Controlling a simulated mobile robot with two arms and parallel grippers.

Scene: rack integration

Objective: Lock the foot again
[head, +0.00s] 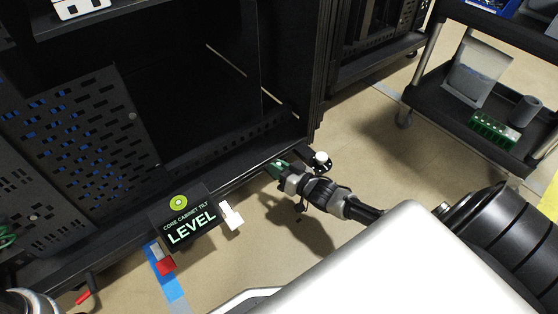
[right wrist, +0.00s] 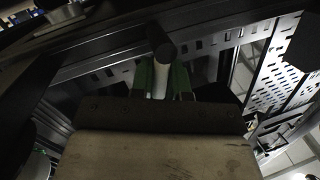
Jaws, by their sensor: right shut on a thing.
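The cabinet (head: 222,178) is a black rack with a foot (head: 321,158) at its near right corner, which shows a white round cap on a dark bracket. My right gripper (head: 278,168) is at the bottom rail just left of this cap. In the right wrist view its green fingers (right wrist: 163,80) are shut on a pale rod with a dark round end (right wrist: 162,48). I cannot tell how this rod joins the foot. A tilt display (head: 188,222) in front of the cabinet reads LEVEL. My left gripper's fingers are not in view.
A white arrow-shaped piece (head: 231,215) stands beside the display. A red piece (head: 166,266) and blue tape (head: 174,289) are below it, and a red-tipped lever (head: 83,297) is at lower left. A black cart (head: 465,120) stands at the right, with open floor between.

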